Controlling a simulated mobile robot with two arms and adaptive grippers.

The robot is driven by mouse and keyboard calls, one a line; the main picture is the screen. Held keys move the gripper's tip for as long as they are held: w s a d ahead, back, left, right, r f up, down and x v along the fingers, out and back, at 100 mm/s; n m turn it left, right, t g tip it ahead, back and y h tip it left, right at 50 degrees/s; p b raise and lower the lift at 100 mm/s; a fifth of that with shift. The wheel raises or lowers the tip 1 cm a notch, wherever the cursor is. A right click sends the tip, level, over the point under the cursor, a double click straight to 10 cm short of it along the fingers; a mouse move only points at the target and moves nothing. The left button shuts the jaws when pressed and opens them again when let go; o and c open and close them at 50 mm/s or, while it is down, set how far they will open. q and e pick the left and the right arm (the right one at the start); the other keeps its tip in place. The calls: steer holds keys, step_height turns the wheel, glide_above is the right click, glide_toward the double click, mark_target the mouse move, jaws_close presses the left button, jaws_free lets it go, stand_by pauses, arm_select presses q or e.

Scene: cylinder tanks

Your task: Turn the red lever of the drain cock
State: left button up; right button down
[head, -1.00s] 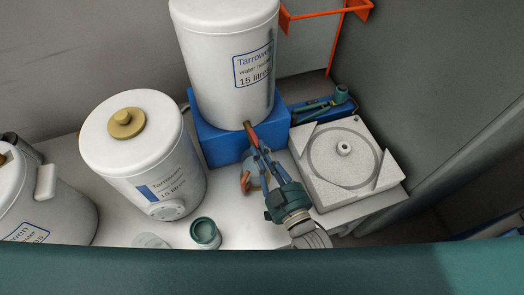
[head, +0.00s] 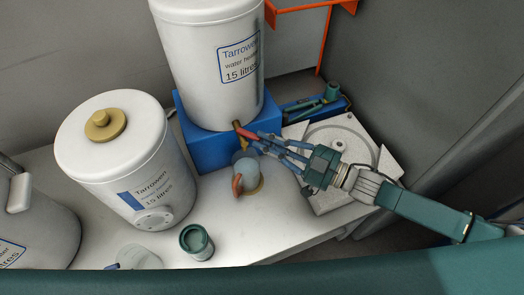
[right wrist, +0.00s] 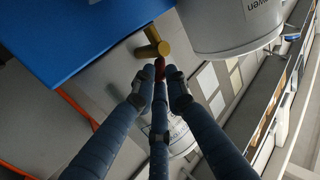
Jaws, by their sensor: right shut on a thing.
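The drain cock is a small brass fitting (head: 237,125) at the foot of the white Tarrowen 15-litre tank (head: 215,85), which stands on a blue block (head: 205,150). In the right wrist view the brass cock (right wrist: 152,43) shows just beyond the fingertips. Its red lever (right wrist: 160,68) lies between the blue fingers of my right gripper (right wrist: 160,85). In the head view my right gripper (head: 262,140) reaches the cock from the right, shut on the lever. The fingers partly hide the lever there. My left gripper cannot be made out.
Below the cock stands a bluish-grey vessel (head: 246,168) with an orange-red part. A second tank (head: 120,165), a green-rimmed cup (head: 196,242) and a clear beaker (head: 138,257) stand to the left. A pale slab (head: 345,135) lies under my right arm. An orange frame (head: 325,30) is behind.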

steer(key=w+n+g+y+b, duration=0.1)
steer(key=n+g+b, duration=0.1)
steer(key=g, duration=0.1)
steer(key=shift+w+d+y+b, duration=0.3)
steer(key=shift+w+d+y, duration=0.1)
steer(key=shift+w+d+n+g+b, duration=0.1)
steer(key=shift+w+n+g+b, duration=0.25)
steer(key=shift+n+g+b, duration=0.55)
steer(key=shift+w+r+g+y, duration=0.1)
steer(key=shift+r+g+y, duration=0.1)
steer(key=shift+g+y, duration=0.15)
steer(key=c, duration=1.7)
jaws_free()
steer(key=shift+f, duration=0.1)
steer(key=shift+d, duration=0.1)
steer(key=v, duration=1.2)
